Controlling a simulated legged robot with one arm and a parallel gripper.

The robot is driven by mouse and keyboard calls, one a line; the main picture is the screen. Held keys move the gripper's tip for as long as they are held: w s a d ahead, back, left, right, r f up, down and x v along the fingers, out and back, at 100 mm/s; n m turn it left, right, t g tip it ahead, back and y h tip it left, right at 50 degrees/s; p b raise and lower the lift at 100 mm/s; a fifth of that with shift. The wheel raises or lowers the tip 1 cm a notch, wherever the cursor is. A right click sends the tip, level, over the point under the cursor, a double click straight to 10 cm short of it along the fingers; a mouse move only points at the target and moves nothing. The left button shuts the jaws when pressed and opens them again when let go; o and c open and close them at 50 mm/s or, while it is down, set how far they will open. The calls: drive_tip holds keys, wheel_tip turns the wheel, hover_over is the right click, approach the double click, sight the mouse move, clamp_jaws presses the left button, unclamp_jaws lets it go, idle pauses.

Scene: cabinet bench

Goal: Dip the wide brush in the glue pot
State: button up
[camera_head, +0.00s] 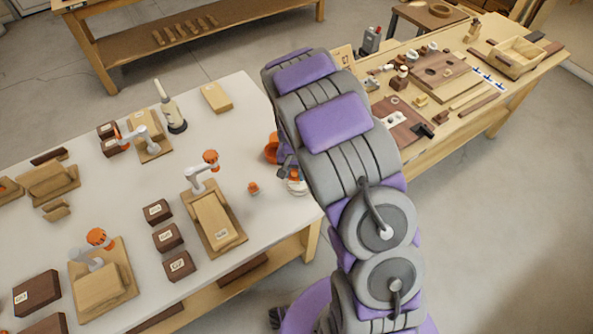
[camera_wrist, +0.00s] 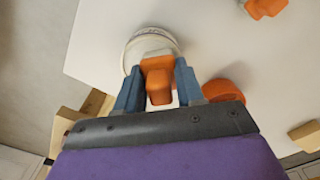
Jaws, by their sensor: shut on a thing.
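My gripper (camera_wrist: 160,76) is shut on an orange handle, which I take to be the wide brush (camera_wrist: 158,84). The brush's bristle end is hidden in the wrist view. A round white pot, likely the glue pot (camera_wrist: 151,43), lies just beyond the fingertips and is partly covered by the brush. In the head view, my gripper (camera_head: 287,171) is low at the right edge of the white table, partly behind my arm. The pot (camera_head: 298,188) shows there close under it. I cannot tell whether the brush is inside the pot or only above it.
A small orange-topped item (camera_head: 253,188) is left of the pot. Clamps on wooden blocks (camera_head: 213,222) and dark boxes (camera_head: 168,237) occupy the table farther left.

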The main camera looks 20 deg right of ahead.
drive_tip(key=shift+d, duration=1.2)
drive_tip(key=shift+a, duration=1)
drive_tip(key=shift+d+f, duration=0.1)
drive_tip(key=shift+d, duration=0.75)
drive_tip(key=shift+a, duration=0.7)
drive_tip(key=shift+d+p, duration=0.35)
drive_tip(key=shift+d, duration=0.15)
drive_tip(key=shift+a, duration=0.1)
drive_tip(key=shift+a, duration=0.3)
drive_tip(key=shift+d, duration=0.3)
